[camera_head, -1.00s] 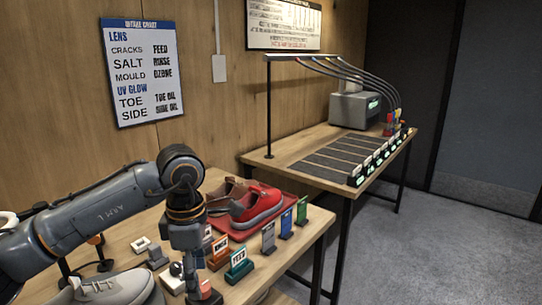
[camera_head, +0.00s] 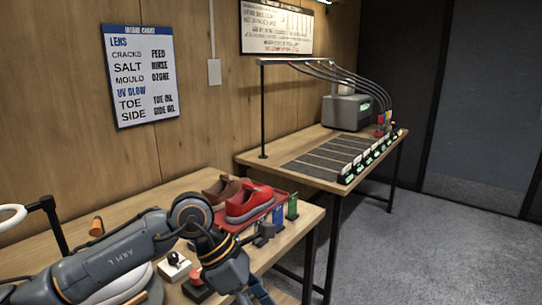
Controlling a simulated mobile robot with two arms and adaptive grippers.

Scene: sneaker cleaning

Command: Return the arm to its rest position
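My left arm (camera_head: 110,262) comes in from the lower left, passes over the near table and bends down at a rounded joint. My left gripper (camera_head: 258,291) is at the bottom edge, partly cut off and small in view. I cannot tell whether it is open or shut, or whether anything is in it. My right gripper is not in view.
A red sneaker (camera_head: 248,205) and a brown shoe (camera_head: 220,190) sit on a red tray. Blue (camera_head: 278,216) and green (camera_head: 292,207) cards stand beside it. A pale sneaker (camera_head: 125,287) is partly behind my arm. The far table (camera_head: 285,158) holds dark strips and a grey box (camera_head: 346,112).

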